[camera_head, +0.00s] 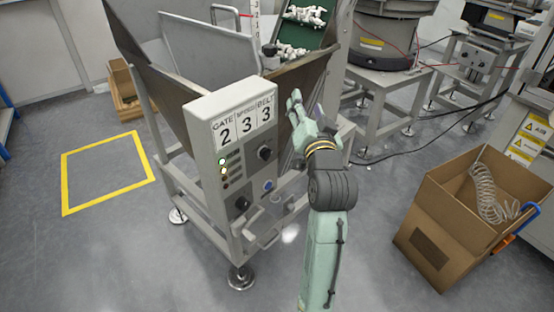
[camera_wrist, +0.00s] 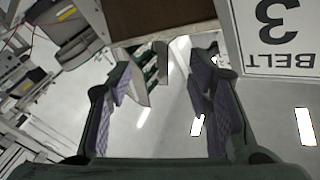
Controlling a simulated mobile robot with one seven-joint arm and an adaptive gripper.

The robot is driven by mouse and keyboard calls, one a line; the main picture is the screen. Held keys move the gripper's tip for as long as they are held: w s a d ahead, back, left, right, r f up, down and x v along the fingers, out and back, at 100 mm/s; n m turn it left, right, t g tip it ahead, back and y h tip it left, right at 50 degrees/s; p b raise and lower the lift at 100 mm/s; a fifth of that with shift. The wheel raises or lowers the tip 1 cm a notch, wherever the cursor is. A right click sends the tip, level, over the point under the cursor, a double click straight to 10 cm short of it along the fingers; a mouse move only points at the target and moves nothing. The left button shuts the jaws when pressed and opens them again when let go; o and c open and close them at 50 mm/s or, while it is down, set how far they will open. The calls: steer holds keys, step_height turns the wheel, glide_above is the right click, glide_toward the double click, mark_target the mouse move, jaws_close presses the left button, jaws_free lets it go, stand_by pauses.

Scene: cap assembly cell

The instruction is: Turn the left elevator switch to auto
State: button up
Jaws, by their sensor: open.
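My gripper (camera_head: 305,107) is open and empty to the right of the box, touching neither knob. In the wrist view my gripper (camera_wrist: 160,78) has the BELT label (camera_wrist: 283,35) upside down at upper right.
The metal hopper (camera_head: 205,55) rises behind the box, with white parts on a green belt (camera_head: 305,35). An open cardboard box (camera_head: 440,215) with a coiled hose is at right. A yellow-marked floor square (camera_head: 105,172) at left is empty. The frame's feet (camera_head: 240,277) stick out in front.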

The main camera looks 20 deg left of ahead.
steer(key=s+d+f+m+g+y, duration=0.25)
steer(key=f+m+g+y, duration=0.2)
steer(key=f+m, duration=0.35)
steer(key=m+g+y, duration=0.4)
steer(key=m+g, duration=0.1)
glide_toward(265, 153)
steer(key=x, duration=0.2)
steer(key=p+x, duration=0.1)
steer(key=x, duration=0.4)
steer(key=shift+w+f+p, duration=0.25)
steer(key=shift+w+p, duration=0.05)
steer(key=shift+w, duration=0.05)
jaws_close()
